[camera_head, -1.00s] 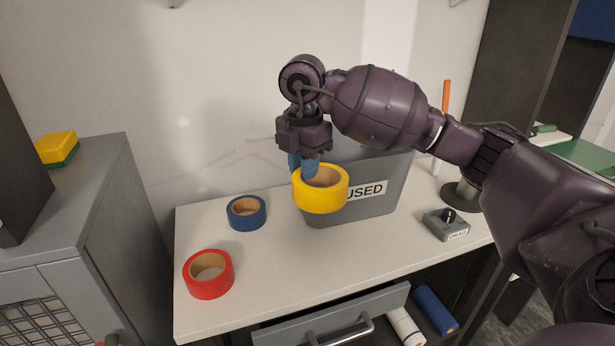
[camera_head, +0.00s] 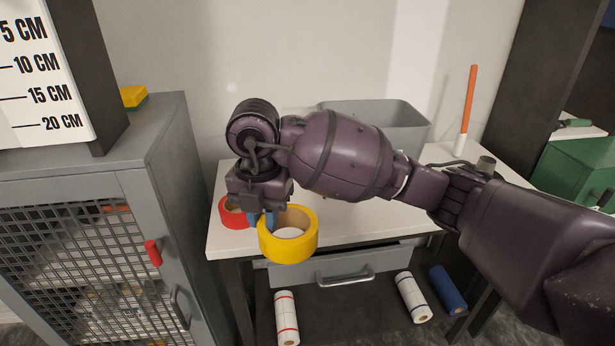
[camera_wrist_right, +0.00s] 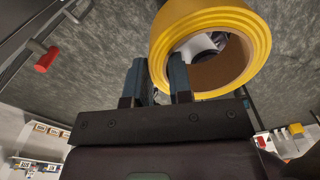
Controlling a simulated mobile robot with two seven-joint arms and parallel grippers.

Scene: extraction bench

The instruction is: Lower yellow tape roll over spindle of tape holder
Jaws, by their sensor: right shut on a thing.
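The yellow tape roll (camera_head: 288,251) is held by my right gripper (camera_head: 262,219), near the table's front left edge in the head view. The fingers grip the ring's wall; the roll's hole is open and empty. In the right wrist view, the blue fingers (camera_wrist_right: 158,80) are shut on the wall of the yellow roll (camera_wrist_right: 222,88), with grey floor beyond. I cannot make out a tape holder or spindle for certain in either view. My left gripper is not in view.
A red tape roll (camera_head: 233,218) lies on the white table (camera_head: 228,243), partly behind my gripper. A grey bin (camera_head: 405,135) stands at the back. A grey mesh cabinet (camera_head: 165,135) stands left. A drawer (camera_head: 300,277) and several rolls are below the tabletop.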

